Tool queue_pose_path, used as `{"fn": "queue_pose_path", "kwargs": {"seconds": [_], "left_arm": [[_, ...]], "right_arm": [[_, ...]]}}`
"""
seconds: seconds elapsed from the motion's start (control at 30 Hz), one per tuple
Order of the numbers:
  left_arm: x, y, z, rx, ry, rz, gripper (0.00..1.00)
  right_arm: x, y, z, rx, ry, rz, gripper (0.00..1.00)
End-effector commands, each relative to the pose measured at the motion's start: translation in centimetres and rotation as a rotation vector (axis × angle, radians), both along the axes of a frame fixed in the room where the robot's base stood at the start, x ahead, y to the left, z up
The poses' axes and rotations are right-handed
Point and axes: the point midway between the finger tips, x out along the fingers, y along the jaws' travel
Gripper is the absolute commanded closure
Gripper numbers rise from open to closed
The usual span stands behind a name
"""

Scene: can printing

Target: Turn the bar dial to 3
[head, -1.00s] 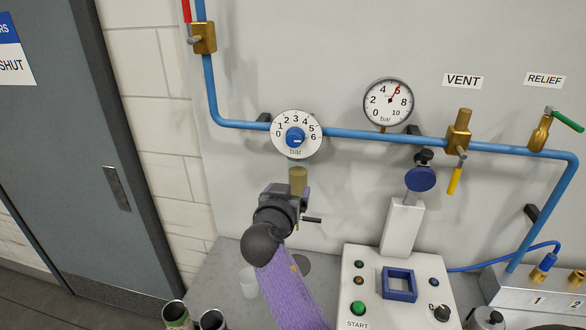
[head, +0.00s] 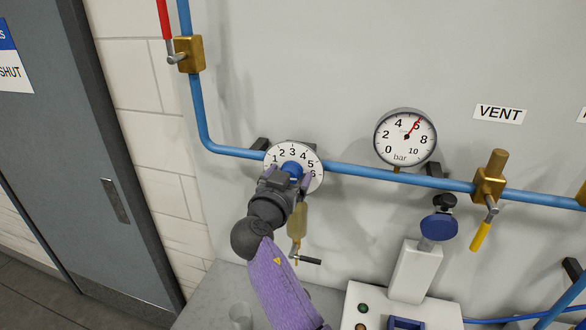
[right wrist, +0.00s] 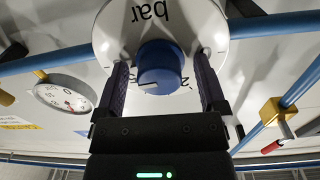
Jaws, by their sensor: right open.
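The bar dial (head: 312,160) is a white round plate with numbers and a blue centre knob (head: 292,168). It sits on the blue pipe. My right gripper (head: 287,177) is at the dial, with its fingers open on either side of the knob. In the right wrist view, the blue knob (right wrist: 160,66) lies between the two dark fingers, with a visible gap on the right; contact on the left is hard to tell. There the plate appears upside down. A pale mark on the knob points left, but the number it meets is hidden. My left gripper is out of view.
A pressure gauge (head: 405,138) to the right has its red needle near 6. The blue pipe (head: 350,171) runs along the wall. A VENT valve (head: 489,180) with yellow handle is further right. A brass fitting (head: 299,222) hangs below the dial. A white press (head: 414,272) stands below.

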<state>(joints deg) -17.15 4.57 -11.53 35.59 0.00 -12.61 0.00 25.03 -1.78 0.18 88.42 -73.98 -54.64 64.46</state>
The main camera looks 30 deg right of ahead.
Motion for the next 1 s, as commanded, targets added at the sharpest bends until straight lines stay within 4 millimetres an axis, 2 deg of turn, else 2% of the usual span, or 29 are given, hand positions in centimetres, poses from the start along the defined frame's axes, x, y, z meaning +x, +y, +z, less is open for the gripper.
{"fn": "queue_pose_path", "kwargs": {"seconds": [0.17,0.57,1.0], "left_arm": [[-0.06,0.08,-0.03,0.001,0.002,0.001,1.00],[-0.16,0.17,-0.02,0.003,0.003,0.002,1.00],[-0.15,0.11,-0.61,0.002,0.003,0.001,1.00]], "right_arm": [[0.00,0.01,-0.03,0.001,0.001,0.000,0.10],[0.00,-0.01,-0.02,0.001,0.001,0.000,0.94],[0.01,-0.02,-0.08,-0.080,0.092,0.000,0.95]]}}
